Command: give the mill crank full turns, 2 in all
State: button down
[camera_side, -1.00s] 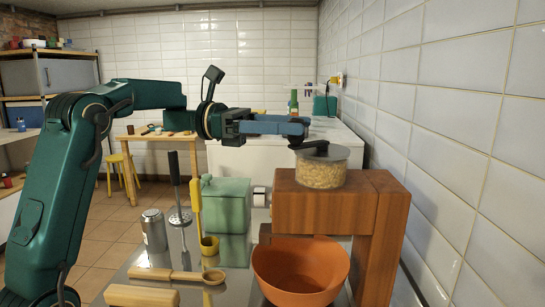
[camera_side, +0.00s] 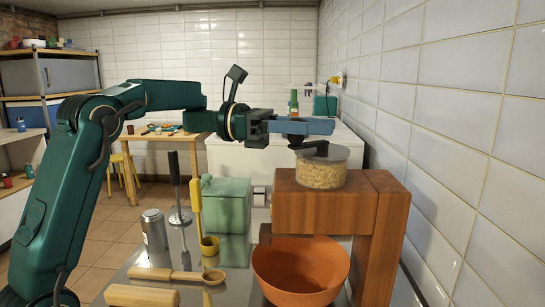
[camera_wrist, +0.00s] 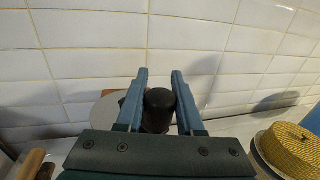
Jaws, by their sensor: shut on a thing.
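The mill is a wooden block stand (camera_side: 325,208) with a clear round hopper (camera_side: 321,172) of pale grain on its top. The dark crank (camera_side: 314,149) lies across the top of the hopper. Its upright black knob (camera_wrist: 160,108) sits between my two blue fingers in the wrist view. My gripper (camera_side: 305,126) is level above the hopper, shut on the knob, with its fingers reaching right past it. The fingers hide most of the knob in the side view. In the wrist view my gripper (camera_wrist: 160,82) points toward the tiled wall.
An orange bowl (camera_side: 300,272) stands under the mill. To the left are a green canister (camera_side: 226,205), a metal can (camera_side: 154,230), upright utensils and a wooden spoon (camera_side: 178,275). A tiled wall (camera_side: 460,130) rises close on the right. A woven yellow lid (camera_wrist: 295,150) shows at right in the wrist view.

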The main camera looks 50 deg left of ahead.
jog(key=shift+a+r+m+g+h, duration=0.1)
jog(key=shift+a+m+g+h, duration=0.1)
jog(key=shift+m+g+h, duration=0.45)
jog(key=shift+a+r+m+g+h, duration=0.1)
jog(key=shift+a+m+g+h, duration=0.25)
jog(key=shift+g, duration=0.5)
jog(key=shift+f+m+g, duration=0.1)
jog(key=shift+m+g, duration=0.3)
jog(key=shift+s, duration=0.1)
jog(key=c, duration=0.5)
grip_release()
jog(key=shift+c, duration=0.2)
jog(key=shift+v, duration=2.55)
